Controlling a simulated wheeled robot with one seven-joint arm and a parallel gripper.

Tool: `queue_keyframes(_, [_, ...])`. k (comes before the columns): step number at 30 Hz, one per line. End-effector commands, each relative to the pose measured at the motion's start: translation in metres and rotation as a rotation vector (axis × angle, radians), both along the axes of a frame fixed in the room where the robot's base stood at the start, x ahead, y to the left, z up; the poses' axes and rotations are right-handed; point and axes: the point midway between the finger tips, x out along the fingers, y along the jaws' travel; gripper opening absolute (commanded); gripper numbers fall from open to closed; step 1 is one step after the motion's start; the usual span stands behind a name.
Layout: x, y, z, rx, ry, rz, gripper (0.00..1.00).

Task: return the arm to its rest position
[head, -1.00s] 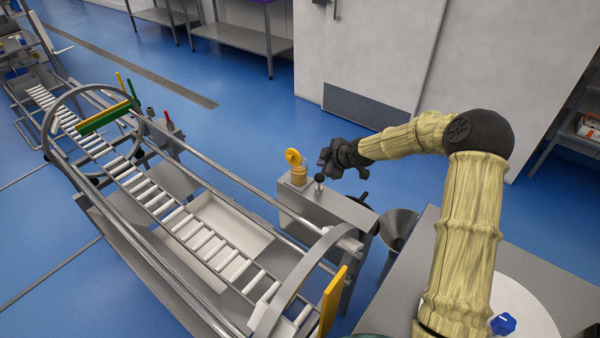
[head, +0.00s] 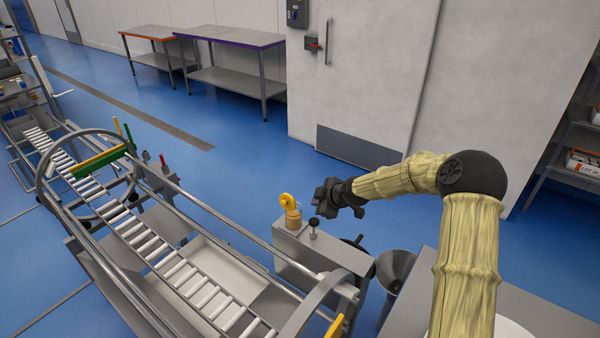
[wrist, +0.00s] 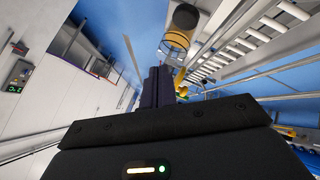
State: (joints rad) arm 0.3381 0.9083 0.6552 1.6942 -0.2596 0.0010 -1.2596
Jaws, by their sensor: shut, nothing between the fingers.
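My arm, in a pale yellow ribbed sleeve, reaches in from the right in the head view. My gripper (head: 322,200) is at its end, dark and shut, with nothing held. It hangs just above and right of a yellow-topped knob (head: 290,208) and close above a small black-topped knob (head: 313,222) on a grey box (head: 320,252). It appears apart from both. In the wrist view my gripper's shut dark fingers (wrist: 155,88) point up the picture, with the yellow part partly behind them.
A roller conveyor (head: 150,245) with curved rails fills the left. A grey funnel (head: 393,268) stands right of the box. A white wall with a door (head: 385,80), two steel tables (head: 237,75) and a shelf (head: 575,165) stand behind. Blue floor is open between.

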Motion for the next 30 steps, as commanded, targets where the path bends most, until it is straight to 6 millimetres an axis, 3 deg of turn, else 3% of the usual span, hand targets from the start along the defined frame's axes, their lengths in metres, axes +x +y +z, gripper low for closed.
queue_keyframes(5, [-0.009,-0.001,0.002,-0.007,0.026,-0.013,0.00])
queue_keyframes(11, [-0.056,-0.014,0.010,-0.028,0.166,-0.131,0.00])
queue_keyframes(23, [-0.196,-0.082,0.046,-0.012,0.470,-0.673,0.00])
queue_keyframes(30, [-0.290,-0.120,0.067,0.096,0.596,-1.071,0.00])
